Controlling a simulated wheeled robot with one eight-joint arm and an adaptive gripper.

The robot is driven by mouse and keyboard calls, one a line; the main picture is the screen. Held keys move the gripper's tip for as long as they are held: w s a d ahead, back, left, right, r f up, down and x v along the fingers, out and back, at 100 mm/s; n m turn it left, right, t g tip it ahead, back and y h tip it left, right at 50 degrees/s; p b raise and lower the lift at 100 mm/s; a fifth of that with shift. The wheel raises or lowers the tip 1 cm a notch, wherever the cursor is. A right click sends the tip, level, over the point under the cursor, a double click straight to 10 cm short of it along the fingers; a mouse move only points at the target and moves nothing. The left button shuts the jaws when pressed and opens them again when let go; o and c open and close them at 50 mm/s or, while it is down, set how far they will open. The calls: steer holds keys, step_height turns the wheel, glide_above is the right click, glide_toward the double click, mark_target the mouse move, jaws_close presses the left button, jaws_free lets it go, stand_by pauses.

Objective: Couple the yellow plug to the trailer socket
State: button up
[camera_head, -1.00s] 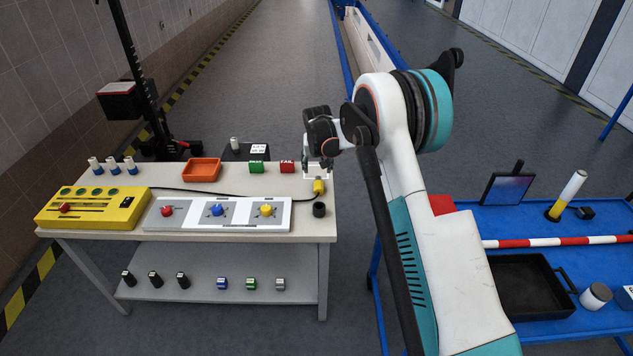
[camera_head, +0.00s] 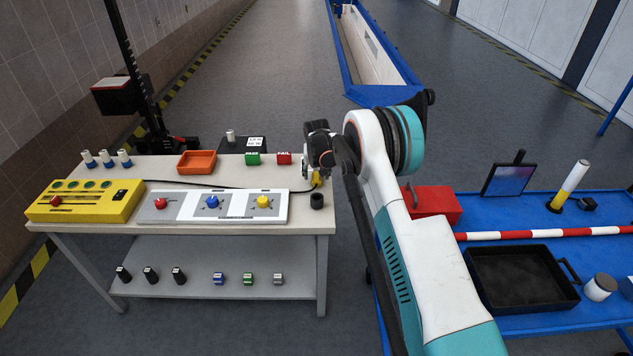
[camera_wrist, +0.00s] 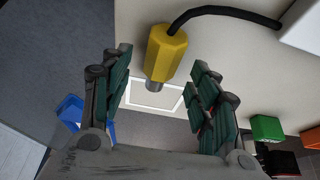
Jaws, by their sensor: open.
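The yellow plug (camera_wrist: 165,52), with a grey metal tip and a black cable, lies at the right end of the workbench. In the head view only a small part of the plug (camera_head: 316,180) shows below my gripper. My gripper (camera_wrist: 161,62) is open, with its fingers on either side of the plug; I cannot tell whether they touch it. A grey-and-white panel (camera_head: 185,214) carries red, blue and yellow round fittings. A black open cylinder (camera_head: 316,201) stands near the bench's right edge. I cannot tell which part is the trailer socket.
A yellow box (camera_head: 85,203) sits at the left of the bench (camera_head: 285,233). A blue table (camera_head: 475,208) is at right, with a red box (camera_head: 433,203) and black tray (camera_head: 522,278).

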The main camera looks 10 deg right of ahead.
steer(key=shift+x, duration=1.25)
steer(key=c, duration=1.2)
steer(key=shift+r, duration=0.2)
